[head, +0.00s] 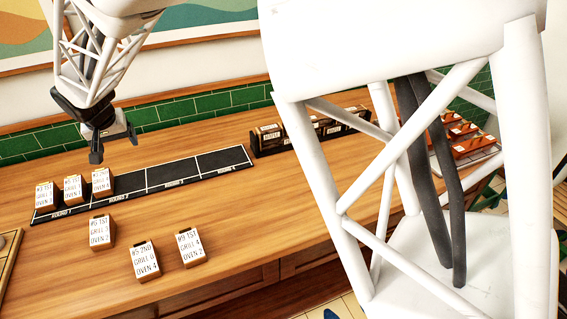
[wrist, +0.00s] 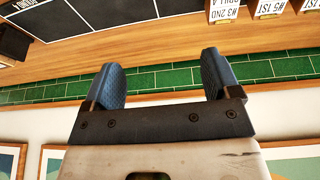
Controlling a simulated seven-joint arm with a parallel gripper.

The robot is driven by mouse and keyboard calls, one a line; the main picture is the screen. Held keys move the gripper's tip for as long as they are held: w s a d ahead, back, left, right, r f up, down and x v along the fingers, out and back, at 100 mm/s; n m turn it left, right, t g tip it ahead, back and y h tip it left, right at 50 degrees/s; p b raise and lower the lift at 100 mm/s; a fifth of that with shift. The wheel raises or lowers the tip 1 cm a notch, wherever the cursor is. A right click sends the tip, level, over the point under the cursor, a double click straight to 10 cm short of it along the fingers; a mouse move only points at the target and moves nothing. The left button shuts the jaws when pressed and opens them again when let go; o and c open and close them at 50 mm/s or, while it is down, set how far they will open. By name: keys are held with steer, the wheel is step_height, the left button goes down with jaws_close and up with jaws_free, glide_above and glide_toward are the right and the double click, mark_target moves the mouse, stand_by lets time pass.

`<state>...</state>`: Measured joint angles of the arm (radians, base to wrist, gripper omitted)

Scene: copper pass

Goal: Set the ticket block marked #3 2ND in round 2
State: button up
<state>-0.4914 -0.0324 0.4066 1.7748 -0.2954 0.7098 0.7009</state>
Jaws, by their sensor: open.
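The block marked #3 2ND shows in the wrist view (wrist: 223,12) at the top edge. It matches the rightmost block (head: 102,182) of a row of three on the black strip in the head view. It stands upright at the left side of the ROUND 2 panel (head: 130,182), close to the ROUND 1 line; the exact border is hidden. My gripper (head: 114,146) is open and empty, above and a little behind and right of this block, apart from it. Its two blue fingers (wrist: 162,82) are wide apart in the wrist view.
Two blocks stand on ROUND 1, one marked #5 1ST (head: 73,189). Three more blocks (head: 144,260) stand on the wood in front. The ROUND 3 and ROUND 4 panels (head: 222,161) are bare. A dark rack (head: 268,140) stands further right. Green tiles (head: 200,105) line the wall behind.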

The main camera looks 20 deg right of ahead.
steer(key=s+d+r, duration=0.4)
steer(key=s+d, duration=0.4)
steer(key=d, duration=0.3)
steer(key=s+d+r, duration=0.4)
steer(key=s+d, duration=0.5)
steer(key=d, duration=0.2)
steer(key=s+d+f, duration=0.1)
steer(key=s+d, duration=0.4)
steer(key=s, duration=0.6)
steer(key=s+d+f+g, duration=0.1)
steer(key=s+d+f, duration=0.1)
steer(key=s+d, duration=0.4)
steer(key=s, duration=0.5)
steer(key=shift+d+f+g, duration=0.15)
steer(key=shift+g, duration=0.15)
steer(key=shift+o, duration=0.4)
